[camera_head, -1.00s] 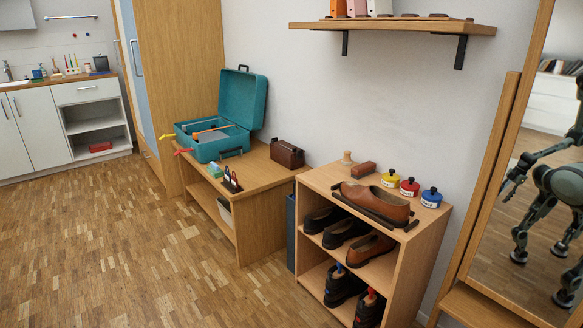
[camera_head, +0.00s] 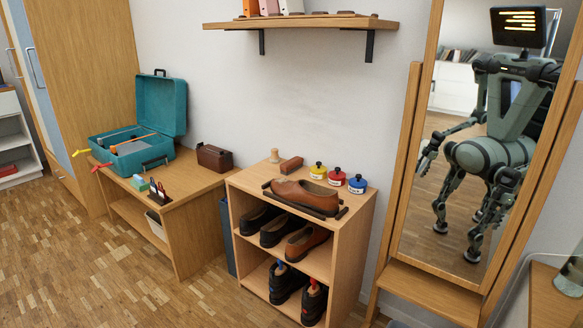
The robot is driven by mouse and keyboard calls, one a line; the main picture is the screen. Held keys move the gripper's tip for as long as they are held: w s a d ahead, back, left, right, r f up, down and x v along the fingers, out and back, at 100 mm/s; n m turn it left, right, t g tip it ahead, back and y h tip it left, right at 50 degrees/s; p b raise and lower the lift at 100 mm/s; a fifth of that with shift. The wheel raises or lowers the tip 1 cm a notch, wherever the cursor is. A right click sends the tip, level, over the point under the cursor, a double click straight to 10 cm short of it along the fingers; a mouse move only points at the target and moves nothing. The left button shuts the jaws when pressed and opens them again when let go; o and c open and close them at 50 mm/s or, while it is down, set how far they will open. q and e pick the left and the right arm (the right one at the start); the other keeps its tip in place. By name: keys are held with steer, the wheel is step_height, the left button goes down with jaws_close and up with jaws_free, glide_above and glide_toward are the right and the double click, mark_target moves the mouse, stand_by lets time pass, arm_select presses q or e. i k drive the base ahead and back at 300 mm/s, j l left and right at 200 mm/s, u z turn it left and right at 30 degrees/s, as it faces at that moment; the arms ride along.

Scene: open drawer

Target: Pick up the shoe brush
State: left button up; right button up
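A reddish-brown block that looks like the shoe brush (camera_head: 291,164) lies on top of the wooden shoe rack (camera_head: 353,215), at the back behind a brown shoe (camera_head: 304,195). Its bristles cannot be made out. A small pale wooden knob-shaped item (camera_head: 274,155) stands just left of it. Neither of my grippers is directly in view. My body shows only as a reflection in the mirror.
Yellow, red and blue jars (camera_head: 336,177) stand right of the brush. More shoes fill the rack's lower shelves. A bench (camera_head: 190,189) with an open teal case (camera_head: 159,106) stands left, a tall mirror (camera_head: 480,150) right. The floor in front is clear.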

mark_target(289, 166)
steer(key=i+j+z, duration=0.1)
steer(key=z, duration=0.65)
steer(key=i+j+z, duration=0.1)
steer(key=j+z, duration=0.7)
steer(key=j, duration=0.2)
